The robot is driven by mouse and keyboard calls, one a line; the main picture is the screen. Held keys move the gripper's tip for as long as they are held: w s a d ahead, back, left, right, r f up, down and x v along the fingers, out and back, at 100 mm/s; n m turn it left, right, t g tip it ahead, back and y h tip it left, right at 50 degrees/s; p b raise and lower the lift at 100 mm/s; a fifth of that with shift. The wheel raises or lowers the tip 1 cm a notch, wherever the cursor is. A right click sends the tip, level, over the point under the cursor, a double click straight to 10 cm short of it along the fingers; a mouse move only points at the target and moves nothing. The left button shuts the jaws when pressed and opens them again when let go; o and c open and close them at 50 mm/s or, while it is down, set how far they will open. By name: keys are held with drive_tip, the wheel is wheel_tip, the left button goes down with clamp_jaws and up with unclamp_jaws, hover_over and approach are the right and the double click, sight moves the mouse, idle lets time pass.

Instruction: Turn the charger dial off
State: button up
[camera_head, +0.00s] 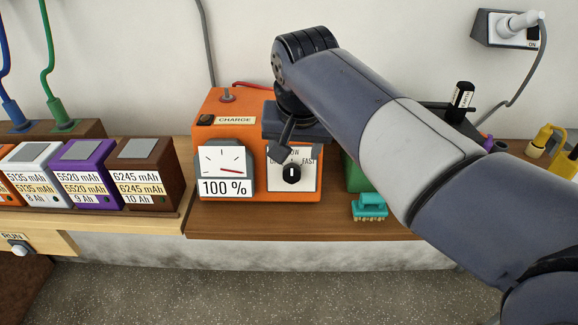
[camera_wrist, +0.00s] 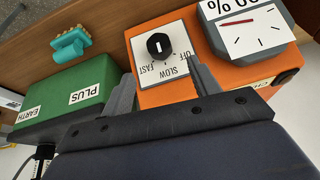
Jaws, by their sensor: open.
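The orange charger (camera_head: 215,112) stands on the wooden bench, with a meter (camera_head: 224,172) reading 100 %. Its black dial (camera_head: 291,174) sits on a white plate marked OFF, SLOW and FAST. The dial's white mark looks upright in the head view, toward the labels above; I cannot tell exactly which one. The wrist view shows the dial (camera_wrist: 160,46) upside down, beyond my fingertips. My gripper (camera_wrist: 160,84) is open and empty, its fingers apart in front of the charger, not visibly touching the dial. In the head view my gripper (camera_head: 288,135) covers part of the labels.
A green box (camera_wrist: 75,97) labelled PLUS and EARTH stands beside the charger. A teal object (camera_head: 369,207) lies near the bench's front edge. Several labelled batteries (camera_head: 91,175) stand at the left.

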sight(292, 169)
drive_tip(key=b+x, duration=0.1)
drive_tip(key=x, duration=0.8)
drive_tip(key=shift+c, duration=0.2)
drive_tip(key=c, duration=0.9)
